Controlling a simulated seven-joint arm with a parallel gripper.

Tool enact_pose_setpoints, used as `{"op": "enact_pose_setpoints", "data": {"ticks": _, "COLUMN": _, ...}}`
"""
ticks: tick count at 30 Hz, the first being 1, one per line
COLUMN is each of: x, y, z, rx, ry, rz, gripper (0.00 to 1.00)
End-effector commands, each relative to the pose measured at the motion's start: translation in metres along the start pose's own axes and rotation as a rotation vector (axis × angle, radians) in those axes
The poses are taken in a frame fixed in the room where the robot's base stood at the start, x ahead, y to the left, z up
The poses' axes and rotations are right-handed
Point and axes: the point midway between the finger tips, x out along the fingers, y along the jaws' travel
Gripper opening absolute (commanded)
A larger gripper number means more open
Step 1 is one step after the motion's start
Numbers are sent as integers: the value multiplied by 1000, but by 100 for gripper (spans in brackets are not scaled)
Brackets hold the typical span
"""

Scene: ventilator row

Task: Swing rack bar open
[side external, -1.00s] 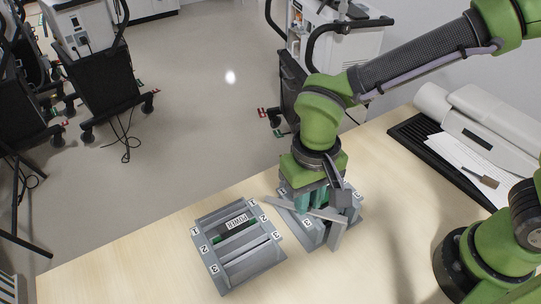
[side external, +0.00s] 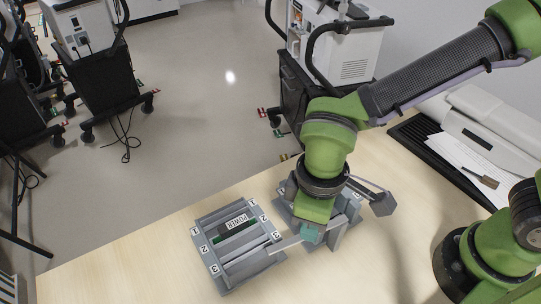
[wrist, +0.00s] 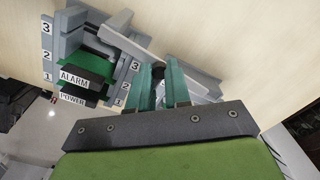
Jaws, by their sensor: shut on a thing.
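The left grey rack (side external: 240,272) stands on the table, with slots numbered 1 to 3 and a dark block labelled POWER. A second grey rack (side external: 349,232) stands to its right, partly hidden by my gripper (side external: 312,236). A light grey rack bar (side external: 284,246) reaches from my gripper's teal fingers toward the left rack's right edge. In the wrist view, my gripper (wrist: 160,72) has its fingers around a grey piece that they partly hide. A numbered rack (wrist: 48,62) with ALARM and POWER labels is at the left there.
A black tray (side external: 408,138) with papers, a brush and a white device (side external: 480,118) lies at the back right. The table's front left is clear. Wheeled medical carts (side external: 330,60) stand on the floor beyond the table.

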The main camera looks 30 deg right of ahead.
Motion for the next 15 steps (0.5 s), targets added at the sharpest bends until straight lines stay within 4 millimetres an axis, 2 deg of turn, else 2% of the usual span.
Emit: {"op": "enact_pose_setpoints", "data": {"ticks": 15, "x": -1, "y": -3, "z": 1, "rx": -45, "ry": 5, "rz": -1, "gripper": 0}}
